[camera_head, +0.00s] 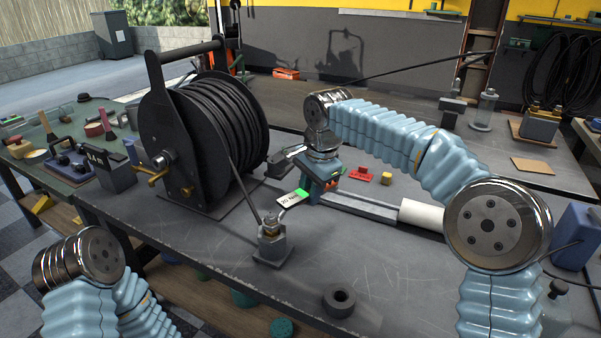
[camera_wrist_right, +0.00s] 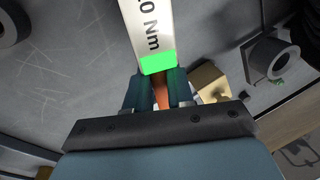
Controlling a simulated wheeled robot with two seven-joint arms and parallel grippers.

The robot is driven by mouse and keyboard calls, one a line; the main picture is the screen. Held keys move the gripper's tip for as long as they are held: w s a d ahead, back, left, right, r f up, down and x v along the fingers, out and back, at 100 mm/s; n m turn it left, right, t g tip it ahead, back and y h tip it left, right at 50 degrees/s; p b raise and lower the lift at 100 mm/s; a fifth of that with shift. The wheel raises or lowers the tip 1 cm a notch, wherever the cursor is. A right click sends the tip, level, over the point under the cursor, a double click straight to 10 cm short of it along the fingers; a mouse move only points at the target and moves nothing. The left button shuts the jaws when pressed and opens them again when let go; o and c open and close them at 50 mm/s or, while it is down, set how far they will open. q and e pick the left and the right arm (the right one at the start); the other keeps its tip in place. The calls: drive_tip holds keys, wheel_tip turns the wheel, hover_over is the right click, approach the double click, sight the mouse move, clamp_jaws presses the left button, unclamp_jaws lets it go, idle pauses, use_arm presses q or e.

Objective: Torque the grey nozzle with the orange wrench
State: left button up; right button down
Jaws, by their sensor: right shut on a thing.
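The grey nozzle (camera_head: 270,229) stands upright in a small block at the table's front edge, with a thin black hose running to it from the reel. My right gripper (camera_head: 318,190) is just right of and behind it, shut on the orange wrench. Its orange handle (camera_wrist_right: 163,97) shows between my fingers in the right wrist view. A white label reading "20 Nm" (camera_head: 288,199) with a green end lies along the wrench, between gripper and nozzle. The wrench head reaches toward the nozzle top; I cannot tell whether it is seated. My left gripper is out of view.
A large black hose reel (camera_head: 215,130) stands left of the nozzle. A grey rail (camera_head: 360,206), a white cylinder (camera_head: 421,214), a red block (camera_head: 361,175) and a yellow cube (camera_head: 386,178) are to the right. A dark ring (camera_head: 339,299) lies in front; the table around it is clear.

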drive_tip(key=shift+s+a, duration=0.2)
drive_tip(key=shift+a, duration=0.15)
idle(0.4)
drive_tip(key=shift+r, duration=0.25)
drive_tip(key=shift+w+d, duration=0.2)
drive_tip(key=shift+d, duration=0.25)
idle(1.0)
drive_tip(key=shift+a, duration=0.1)
idle(0.4)
drive_tip(key=shift+v, duration=0.85)
idle(1.1)
drive_tip(key=shift+w+a, duration=0.1)
drive_tip(key=shift+w+p+v, duration=0.15)
drive_tip(key=shift+p+v, duration=0.15)
drive_tip(key=shift+v, duration=0.45)
drive_tip(key=shift+w+p+v, duration=0.1)
drive_tip(key=shift+p+v, duration=0.2)
drive_tip(key=shift+v, duration=0.45)
drive_tip(key=shift+a, duration=0.15)
